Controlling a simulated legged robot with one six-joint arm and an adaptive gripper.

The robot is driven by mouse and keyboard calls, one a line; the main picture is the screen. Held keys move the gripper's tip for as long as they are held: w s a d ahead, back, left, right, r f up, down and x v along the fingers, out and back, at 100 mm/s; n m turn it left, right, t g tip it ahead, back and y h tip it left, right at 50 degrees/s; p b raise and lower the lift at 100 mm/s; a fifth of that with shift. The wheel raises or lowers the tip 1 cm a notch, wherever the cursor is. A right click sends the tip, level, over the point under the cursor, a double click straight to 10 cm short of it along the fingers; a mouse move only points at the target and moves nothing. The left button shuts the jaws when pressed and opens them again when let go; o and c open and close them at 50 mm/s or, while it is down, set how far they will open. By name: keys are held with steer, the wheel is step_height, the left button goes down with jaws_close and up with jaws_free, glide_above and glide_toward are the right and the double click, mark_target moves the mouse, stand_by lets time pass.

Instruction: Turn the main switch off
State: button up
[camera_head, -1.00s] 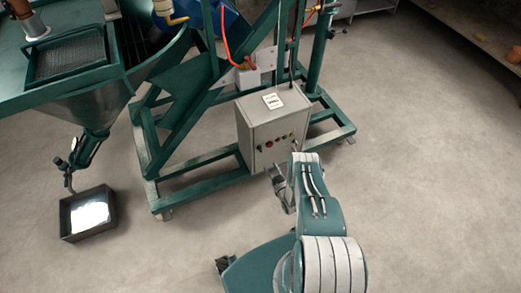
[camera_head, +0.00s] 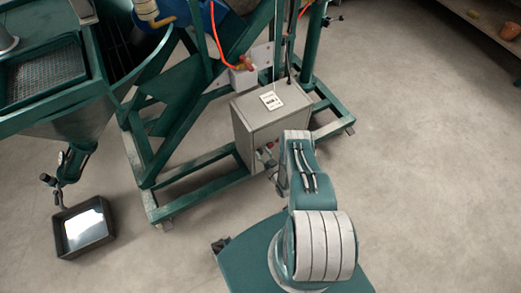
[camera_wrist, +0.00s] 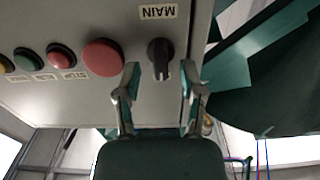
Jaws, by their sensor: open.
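The main switch (camera_wrist: 160,55) is a black rotary knob on the grey control box, beside a "MAIN" label (camera_wrist: 158,12) that appears upside down in the wrist view. Its grip lies roughly along the picture's vertical. My gripper (camera_wrist: 160,70) is open, with one finger on each side of the knob; I cannot tell whether either touches it. In the head view my gripper (camera_head: 274,172) is at the front of the control box (camera_head: 262,117), partly hidden by my arm. The knob cannot be made out there.
A large red button (camera_wrist: 102,57), a smaller red button (camera_wrist: 61,56) and a green button (camera_wrist: 27,60) sit in a row beside the knob. A green frame (camera_head: 195,185) surrounds the box. A metal tray (camera_head: 82,244) lies at left. The floor at right is clear.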

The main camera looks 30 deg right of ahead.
steer(key=shift+s+a, duration=0.1)
jaws_close()
steer(key=shift+n, duration=0.3)
steer(key=n, duration=0.3)
steer(key=shift+a+n, duration=0.15)
steer(key=shift+n, duration=0.15)
steer(key=n, duration=0.4)
steer(key=shift+a+f+n, duration=0.15)
steer(key=shift+a+n, duration=0.1)
steer(key=shift+n, duration=0.05)
steer(key=shift+a+f+n, duration=0.1)
steer(key=shift+f+n, duration=0.05)
steer(key=shift+n, duration=1.4)
steer(key=shift+a+f+n, duration=0.1)
steer(key=shift+f+n, duration=0.05)
steer(key=shift+n, duration=1.35)
steer(key=shift+a+f+n, duration=0.1)
steer(key=shift+f+n, duration=0.05)
steer(key=shift+n, duration=1.4)
